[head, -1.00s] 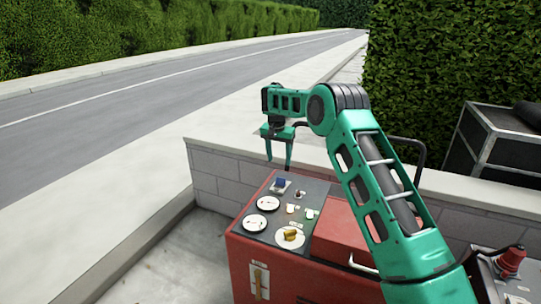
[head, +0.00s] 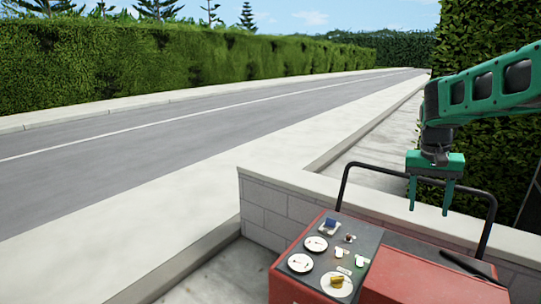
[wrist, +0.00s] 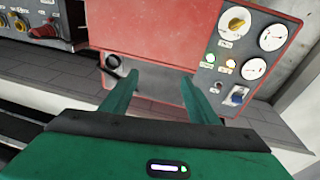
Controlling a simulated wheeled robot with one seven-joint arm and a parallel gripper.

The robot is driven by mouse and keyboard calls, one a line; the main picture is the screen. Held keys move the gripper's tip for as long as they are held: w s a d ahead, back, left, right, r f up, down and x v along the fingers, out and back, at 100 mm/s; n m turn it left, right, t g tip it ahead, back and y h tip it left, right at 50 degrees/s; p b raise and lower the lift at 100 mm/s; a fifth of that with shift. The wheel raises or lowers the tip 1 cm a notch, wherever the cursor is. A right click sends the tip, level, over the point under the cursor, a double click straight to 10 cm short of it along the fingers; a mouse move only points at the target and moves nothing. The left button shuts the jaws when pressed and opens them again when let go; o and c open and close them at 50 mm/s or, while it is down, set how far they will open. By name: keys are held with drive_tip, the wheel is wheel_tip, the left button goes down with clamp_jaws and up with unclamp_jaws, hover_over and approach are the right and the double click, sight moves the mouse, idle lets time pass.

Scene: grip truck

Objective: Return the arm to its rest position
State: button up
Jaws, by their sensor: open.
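My gripper (head: 429,194) is at the right of the head view, on my teal arm. Its two fingers point down, spread apart with nothing between them. It hangs above and to the right of the cart's dark panel, clear of the cart. In the wrist view my gripper (wrist: 160,90) shows two open fingers in front of the red cart (wrist: 140,35). The base of my arm is out of the head view.
The red cart (head: 405,278) has a dark panel (head: 345,240) with white dials, a yellow knob (head: 337,281), a blue switch (head: 330,225) and small lights. A black rail (head: 345,180) rises behind it. A low block wall (head: 270,205) and a hedge (head: 480,40) stand behind. The road side is free.

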drive_tip(key=s+a+f+y, duration=0.1)
drive_tip(key=s+f, duration=0.2)
drive_tip(key=s, duration=1.3)
drive_tip(key=s+a+f+y, duration=0.1)
drive_tip(key=s+f, duration=0.2)
drive_tip(key=s, duration=1.4)
